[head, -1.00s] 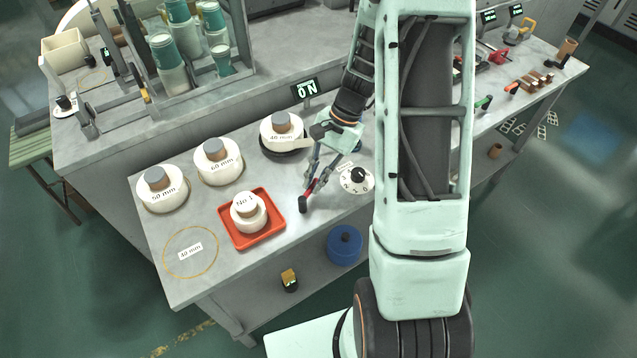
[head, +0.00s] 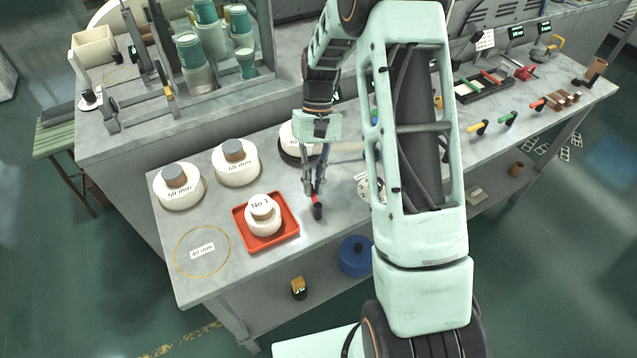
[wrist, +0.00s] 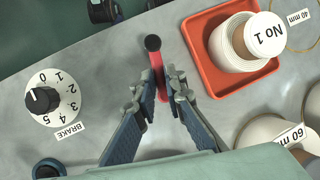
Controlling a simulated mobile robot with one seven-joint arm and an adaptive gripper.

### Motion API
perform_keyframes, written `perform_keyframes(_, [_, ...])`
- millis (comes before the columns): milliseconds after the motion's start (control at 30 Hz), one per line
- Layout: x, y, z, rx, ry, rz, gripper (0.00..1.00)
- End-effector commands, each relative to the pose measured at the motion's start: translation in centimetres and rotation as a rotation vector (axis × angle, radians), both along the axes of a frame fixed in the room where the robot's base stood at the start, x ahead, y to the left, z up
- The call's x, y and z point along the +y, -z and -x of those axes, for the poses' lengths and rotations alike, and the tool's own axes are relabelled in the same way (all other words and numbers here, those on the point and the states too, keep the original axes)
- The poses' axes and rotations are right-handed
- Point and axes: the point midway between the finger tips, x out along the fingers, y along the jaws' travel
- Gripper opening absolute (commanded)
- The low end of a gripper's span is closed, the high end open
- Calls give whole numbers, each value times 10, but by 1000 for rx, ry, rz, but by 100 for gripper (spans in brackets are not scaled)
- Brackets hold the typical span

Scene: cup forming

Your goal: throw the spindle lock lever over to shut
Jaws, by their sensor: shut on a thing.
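The lock lever is a red bar (wrist: 158,75) with a black knob (wrist: 152,43) at its free end. In the wrist view it lies between my fingers, with the knob beyond the fingertips. My gripper (wrist: 162,92) is shut on the red bar. In the head view my gripper (head: 314,191) comes down from above over the bench, right of the red tray, and the lever's knob (head: 318,211) shows just below the fingertips. The lever's pivot end is hidden by the fingers and wrist.
The red tray (head: 240,233) with the No 1 roll (head: 263,220) is close on the left. The white brake dial (head: 365,190) is close on the right, partly behind my arm. White rolls (head: 236,165) stand behind the tray. The bench's front edge is near the knob.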

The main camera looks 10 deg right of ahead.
Motion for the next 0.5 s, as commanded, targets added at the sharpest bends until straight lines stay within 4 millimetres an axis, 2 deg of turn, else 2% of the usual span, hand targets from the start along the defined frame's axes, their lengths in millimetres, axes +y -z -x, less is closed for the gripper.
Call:
perform_keyframes(200, [7, 0, -1, -2, -119, 0, 0])
perform_keyframes(500, [10, -1, 0, -3, -190, -1, 0])
